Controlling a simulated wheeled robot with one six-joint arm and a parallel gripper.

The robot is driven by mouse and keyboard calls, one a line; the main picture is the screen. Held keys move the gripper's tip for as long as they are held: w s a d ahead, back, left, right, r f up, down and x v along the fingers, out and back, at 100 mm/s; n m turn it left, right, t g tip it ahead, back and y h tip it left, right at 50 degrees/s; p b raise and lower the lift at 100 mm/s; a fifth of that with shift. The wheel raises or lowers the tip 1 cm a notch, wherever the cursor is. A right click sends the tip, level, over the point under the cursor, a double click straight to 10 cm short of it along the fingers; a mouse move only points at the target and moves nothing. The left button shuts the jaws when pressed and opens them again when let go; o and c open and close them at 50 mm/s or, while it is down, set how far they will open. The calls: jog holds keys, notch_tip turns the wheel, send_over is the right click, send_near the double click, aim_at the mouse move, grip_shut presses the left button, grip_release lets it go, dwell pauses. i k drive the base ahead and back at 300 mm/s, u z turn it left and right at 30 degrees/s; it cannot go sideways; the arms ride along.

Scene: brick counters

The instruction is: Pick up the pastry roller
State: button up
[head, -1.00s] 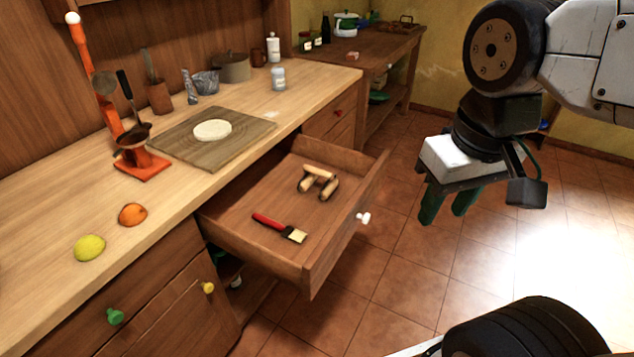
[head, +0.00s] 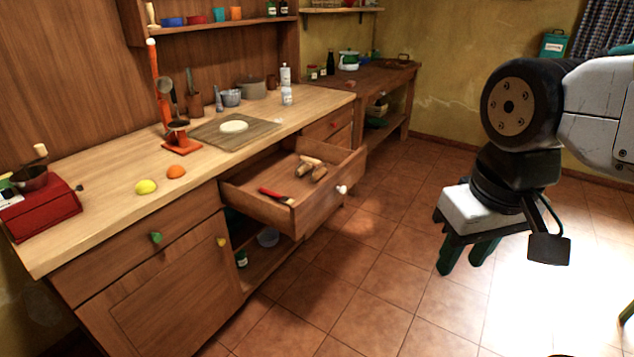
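The pastry roller (head: 312,168) is a pale wooden tool with rolling cylinders and a handle. It lies in the open drawer (head: 313,205), toward the drawer's far right. A red brush (head: 277,196) lies in the same drawer, nearer and to the left. My gripper (head: 461,266) has green fingers that point down and stand apart with nothing between them. It hangs over the tiled floor, to the right of the drawer and clear of it.
A cupboard below the drawer stands open. The tiled floor in front is free.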

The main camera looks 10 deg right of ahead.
aim_at(302, 157)
jog(key=z, duration=0.9)
jog(key=i, duration=1.8)
jog(key=u, duration=1)
jog(key=i, duration=0.55)
jog(key=u, duration=0.6)
